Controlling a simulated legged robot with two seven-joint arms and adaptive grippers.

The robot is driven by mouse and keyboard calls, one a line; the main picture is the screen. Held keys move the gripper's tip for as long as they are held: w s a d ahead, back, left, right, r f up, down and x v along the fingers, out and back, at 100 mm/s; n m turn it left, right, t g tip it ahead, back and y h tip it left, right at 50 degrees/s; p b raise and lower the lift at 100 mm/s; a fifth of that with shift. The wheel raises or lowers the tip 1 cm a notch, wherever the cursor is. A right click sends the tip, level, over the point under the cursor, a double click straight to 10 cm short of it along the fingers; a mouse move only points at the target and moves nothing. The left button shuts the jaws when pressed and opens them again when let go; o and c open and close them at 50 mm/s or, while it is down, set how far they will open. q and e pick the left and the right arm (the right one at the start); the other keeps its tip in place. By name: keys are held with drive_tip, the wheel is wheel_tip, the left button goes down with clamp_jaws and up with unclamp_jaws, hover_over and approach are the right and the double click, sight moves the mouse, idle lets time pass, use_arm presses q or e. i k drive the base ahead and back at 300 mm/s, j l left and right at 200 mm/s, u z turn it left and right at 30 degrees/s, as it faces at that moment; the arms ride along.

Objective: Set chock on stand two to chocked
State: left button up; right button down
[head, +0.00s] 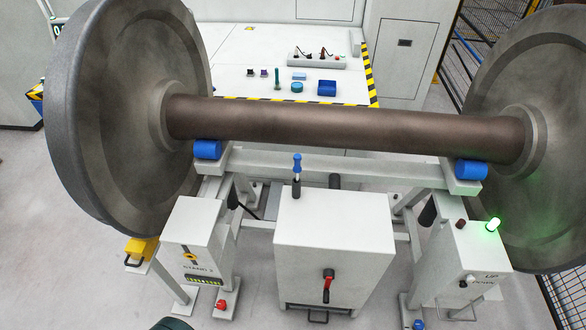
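The stand (372,215) is a pale grey frame under a large wheelset (345,127). A box on its left side (193,228) carries the label "STAND 2", a yellow diamond-shaped mark and a striped strip. A yellow block with a black handle (142,250), which looks like the chock, sits on a bracket at the lower left, by the bottom of the left wheel (110,130). I cannot tell whether it touches the wheel. Neither of my grippers shows clearly in the head view.
Blue rollers (207,150) (471,169) sit under the axle. A central cabinet (335,235) has a blue-handled lever (297,168) and a red handle (327,283). The right box (470,262) has a lit green lamp (493,225). A bench with small parts (238,55) stands behind.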

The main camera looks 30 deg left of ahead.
sight(142, 249)
drive_tip(key=u, duration=2.6)
